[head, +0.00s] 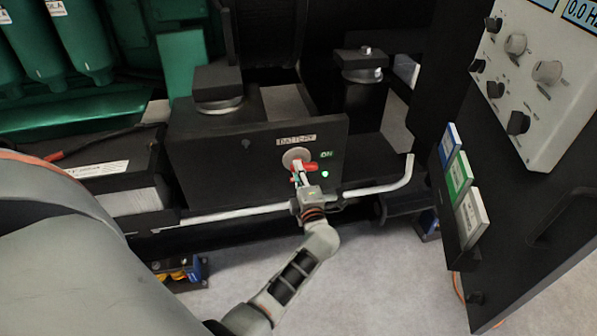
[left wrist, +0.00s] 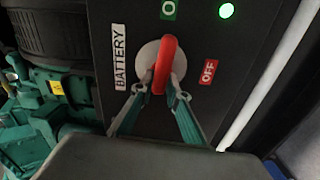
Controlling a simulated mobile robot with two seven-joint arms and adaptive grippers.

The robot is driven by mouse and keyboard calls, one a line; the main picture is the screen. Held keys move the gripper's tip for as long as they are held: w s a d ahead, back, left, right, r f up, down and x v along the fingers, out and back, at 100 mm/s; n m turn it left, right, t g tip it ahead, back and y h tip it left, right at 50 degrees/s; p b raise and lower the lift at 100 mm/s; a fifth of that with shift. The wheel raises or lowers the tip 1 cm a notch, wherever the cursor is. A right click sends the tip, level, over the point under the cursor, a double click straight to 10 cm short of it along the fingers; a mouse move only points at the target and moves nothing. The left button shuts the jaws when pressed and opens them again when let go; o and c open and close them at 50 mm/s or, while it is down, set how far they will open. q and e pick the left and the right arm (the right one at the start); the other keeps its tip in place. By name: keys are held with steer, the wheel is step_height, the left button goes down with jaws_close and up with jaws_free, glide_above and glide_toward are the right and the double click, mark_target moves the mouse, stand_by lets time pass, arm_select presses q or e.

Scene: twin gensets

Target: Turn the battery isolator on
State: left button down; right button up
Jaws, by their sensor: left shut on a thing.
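The battery isolator is a round pale disc with a red handle (head: 309,166) on a black panel (head: 225,165), under a BATTERY label (head: 297,141). The handle lies level and points right, towards the green ON label (head: 327,154). A green lamp (head: 325,174) beside it is lit. In the left wrist view the red handle (left wrist: 165,62) points at the ON label, away from the OFF label (left wrist: 208,72). My left gripper (head: 301,179) is at the isolator, its fingers on either side of the handle and shut on it. My right gripper is not in view.
A pale rail (head: 235,214) runs below the panel. A battery (head: 110,175) stands at the left. A dark cabinet with a knob panel (head: 530,75) and coloured tags (head: 459,178) stands at the right. Grey floor is open in front.

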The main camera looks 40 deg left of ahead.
arm_select(q)
steer(key=shift+n, duration=0.6)
steer(key=c, duration=2)
jaws_free()
steer(key=shift+o, duration=0.2)
